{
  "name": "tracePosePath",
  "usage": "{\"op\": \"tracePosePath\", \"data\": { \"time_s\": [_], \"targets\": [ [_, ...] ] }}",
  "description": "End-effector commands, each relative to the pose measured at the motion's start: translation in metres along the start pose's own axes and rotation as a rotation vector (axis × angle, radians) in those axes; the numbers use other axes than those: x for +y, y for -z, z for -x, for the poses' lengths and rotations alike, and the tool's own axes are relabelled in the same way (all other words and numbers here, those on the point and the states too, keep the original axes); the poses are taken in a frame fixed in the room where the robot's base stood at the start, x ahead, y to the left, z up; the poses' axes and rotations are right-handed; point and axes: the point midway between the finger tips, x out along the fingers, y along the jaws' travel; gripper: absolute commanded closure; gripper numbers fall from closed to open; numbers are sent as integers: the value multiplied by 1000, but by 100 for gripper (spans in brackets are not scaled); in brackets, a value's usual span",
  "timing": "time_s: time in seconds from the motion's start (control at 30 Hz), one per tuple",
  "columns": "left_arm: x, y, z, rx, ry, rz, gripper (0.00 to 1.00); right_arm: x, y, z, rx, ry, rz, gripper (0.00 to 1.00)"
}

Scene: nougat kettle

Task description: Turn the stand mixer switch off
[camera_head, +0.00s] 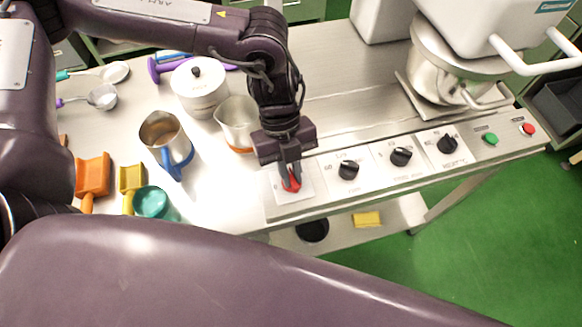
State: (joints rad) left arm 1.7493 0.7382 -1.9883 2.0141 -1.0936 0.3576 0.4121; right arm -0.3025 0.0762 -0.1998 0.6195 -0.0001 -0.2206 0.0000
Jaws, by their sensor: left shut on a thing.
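A red switch (291,184) sits on a white plate (305,191) at the left end of the control panel. My left gripper (290,178) points down over it, with its fingers closed around the red switch. The fingers partly hide the switch and its markings, so I cannot tell its position. The stand mixer (470,50) stands at the upper right, with a metal bowl (436,80) under its head. My right gripper is not in view.
Black knobs (348,170), a green button (489,139) and a red button (528,129) line the panel to the right. A white pot (199,92), metal jugs (166,140) and coloured scoops (93,177) crowd the table to the left. The table's middle back is clear.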

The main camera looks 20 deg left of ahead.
Motion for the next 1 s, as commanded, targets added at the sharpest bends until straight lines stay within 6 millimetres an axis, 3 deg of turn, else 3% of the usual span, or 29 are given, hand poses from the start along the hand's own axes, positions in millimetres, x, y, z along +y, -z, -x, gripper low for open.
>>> {"op": "tracePosePath", "data": {
  "time_s": [0.57,1.0],
  "targets": [
    [4,3,3,4,197,484,100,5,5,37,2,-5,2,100],
    [6,6,4,3,356,870,100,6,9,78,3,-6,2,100]
  ]
}}
